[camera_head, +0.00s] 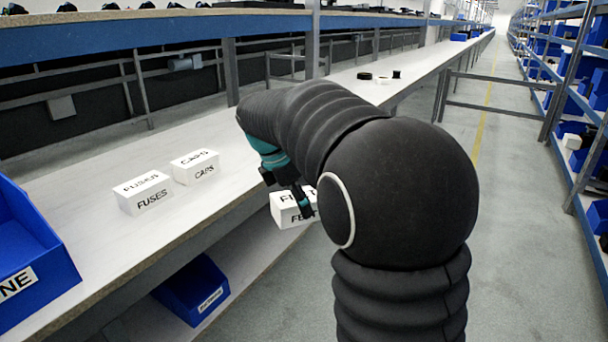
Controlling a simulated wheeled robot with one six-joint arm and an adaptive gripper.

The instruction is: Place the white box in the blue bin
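A white box (284,214) with black lettering starting "FE" hangs in my gripper (290,200), just off the front edge of the bench. One dark finger lies across the box; the other finger is mostly hidden, and my arm covers the box's right side. A blue bin (55,268) with a label ending in "NE" stands on the bench at the far left, cut off by the picture's edge. Another blue bin (184,300) sits on the lower shelf under the bench. The gripper with the box is right of both bins.
Two more white boxes stand on the bench (105,245), marked FUSES (145,192) and CAPS (195,167). Small black items (365,76) lie farther back. Shelves with blue bins (590,90) line the right side. The aisle floor (530,230) between is clear.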

